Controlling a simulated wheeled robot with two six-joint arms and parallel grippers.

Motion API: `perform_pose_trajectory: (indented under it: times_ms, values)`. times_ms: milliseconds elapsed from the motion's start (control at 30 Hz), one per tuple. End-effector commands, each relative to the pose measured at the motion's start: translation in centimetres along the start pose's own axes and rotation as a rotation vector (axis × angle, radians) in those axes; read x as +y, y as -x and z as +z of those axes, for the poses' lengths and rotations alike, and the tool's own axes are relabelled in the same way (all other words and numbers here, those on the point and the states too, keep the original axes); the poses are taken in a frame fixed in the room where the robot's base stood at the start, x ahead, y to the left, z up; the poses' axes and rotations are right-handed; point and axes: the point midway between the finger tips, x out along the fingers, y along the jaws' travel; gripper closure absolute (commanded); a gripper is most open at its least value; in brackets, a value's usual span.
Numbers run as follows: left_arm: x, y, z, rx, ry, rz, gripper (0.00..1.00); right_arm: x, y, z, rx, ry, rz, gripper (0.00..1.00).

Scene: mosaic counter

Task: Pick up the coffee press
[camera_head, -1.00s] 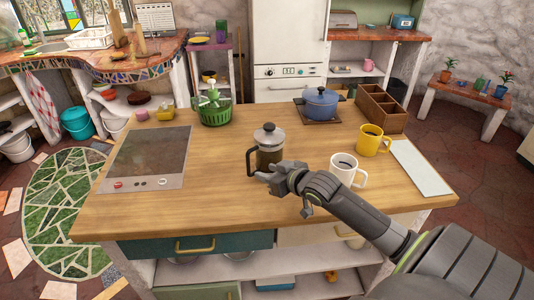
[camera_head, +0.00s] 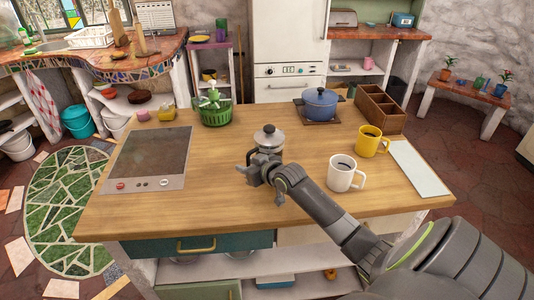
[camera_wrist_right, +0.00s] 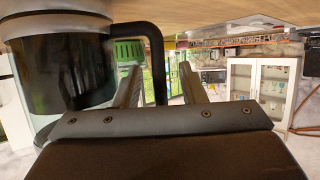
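The coffee press (camera_head: 269,138) stands upright on the wooden counter, its silver lid and knob showing in the head view. My right gripper (camera_head: 246,176) is in front of it and hides most of its body and handle. In the right wrist view the press (camera_wrist_right: 65,65) fills the left side, with dark contents behind glass. Its black handle (camera_wrist_right: 156,60) runs between the two fingers of my right gripper (camera_wrist_right: 160,85). The fingers stand apart, with gaps beside the handle. My left gripper is not in view.
A white mug (camera_head: 341,173) and a yellow mug (camera_head: 371,141) stand right of the press. A dark cooktop (camera_head: 150,155) lies to the left. A green colander (camera_head: 213,110), a blue pot (camera_head: 320,102) and a wooden organizer (camera_head: 380,107) stand behind. The front left counter is clear.

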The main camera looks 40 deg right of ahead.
Motion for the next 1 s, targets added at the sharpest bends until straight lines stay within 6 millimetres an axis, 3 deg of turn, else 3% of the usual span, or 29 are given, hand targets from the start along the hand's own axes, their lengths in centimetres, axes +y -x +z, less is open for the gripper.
perform_pose_trajectory:
  times_ms: [167,467,1000]
  values:
    - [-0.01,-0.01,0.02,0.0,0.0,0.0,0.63,-0.01,0.0,0.01,0.0,0.0,0.0,0.63]
    - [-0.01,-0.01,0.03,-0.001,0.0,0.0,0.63,0.01,0.02,0.03,-0.001,-0.001,0.0,1.0]
    - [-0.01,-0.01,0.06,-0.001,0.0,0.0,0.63,0.02,0.03,0.05,-0.001,-0.001,0.0,1.0]
